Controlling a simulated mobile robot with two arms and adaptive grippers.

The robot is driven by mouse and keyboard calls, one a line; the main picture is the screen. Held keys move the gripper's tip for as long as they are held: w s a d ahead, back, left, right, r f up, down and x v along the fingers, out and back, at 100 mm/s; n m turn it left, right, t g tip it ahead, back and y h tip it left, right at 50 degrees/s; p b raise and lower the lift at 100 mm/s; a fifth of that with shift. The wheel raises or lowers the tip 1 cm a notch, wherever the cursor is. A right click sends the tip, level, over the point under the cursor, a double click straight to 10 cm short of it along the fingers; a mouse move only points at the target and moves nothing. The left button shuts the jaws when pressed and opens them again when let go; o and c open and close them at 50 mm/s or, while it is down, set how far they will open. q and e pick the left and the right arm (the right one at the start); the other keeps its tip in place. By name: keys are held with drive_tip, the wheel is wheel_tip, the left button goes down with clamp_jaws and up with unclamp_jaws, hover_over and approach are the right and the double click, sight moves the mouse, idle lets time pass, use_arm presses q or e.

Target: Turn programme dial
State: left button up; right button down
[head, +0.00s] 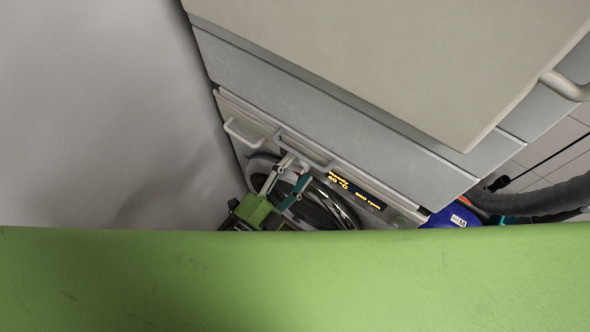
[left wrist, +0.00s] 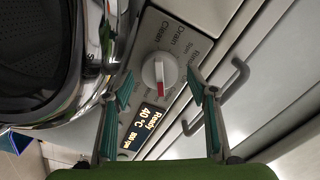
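The programme dial (left wrist: 159,71) is a round white knob with a red mark, on the washer's control panel in the left wrist view. Printed words, such as "Drain" and "Clean", stand around it. My left gripper (left wrist: 160,84) is open, with one teal-padded finger on each side of the dial in the picture. I cannot tell whether either finger touches it. In the head view my left gripper (head: 290,176) is in front of the panel by the round door, and the dial is not clearly visible there. My right gripper is not in view.
A lit display (left wrist: 148,117) beside the dial reads "Ready 40 °C". The chrome-rimmed round door (head: 325,207) lies beside the panel. A grey bar handle (left wrist: 235,80) projects near one finger. A dark hose (head: 540,201) and a blue container (head: 452,216) are at the right.

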use_arm(q)
drive_tip(key=v, duration=1.2)
drive_tip(key=shift+f, duration=0.1)
idle(0.4)
drive_tip(key=s+a+f+n+g+y, duration=0.1)
drive_tip(key=a+f+n+g+y, duration=0.15)
drive_tip(key=f, duration=0.65)
drive_tip(key=s+a+f+n+g+y, duration=0.1)
drive_tip(key=a+f+n+y, duration=0.2)
drive_tip(key=f, duration=0.5)
drive_tip(key=s+a+f+n+g+y, duration=0.1)
drive_tip(key=a+f+n+g+y, duration=0.15)
drive_tip(key=a+f, duration=0.45)
drive_tip(key=s+a+f+n+g+y, duration=0.2)
drive_tip(key=s+a+f+n+g, duration=0.2)
drive_tip(key=s+f, duration=1.4)
drive_tip(key=s+n+g, duration=0.2)
drive_tip(key=n+g, duration=0.1)
drive_tip(key=n, duration=0.1)
drive_tip(key=shift+a+n+g+y, duration=0.15)
drive_tip(key=shift+n+g+y, duration=0.15)
drive_tip(key=shift+n, duration=0.1)
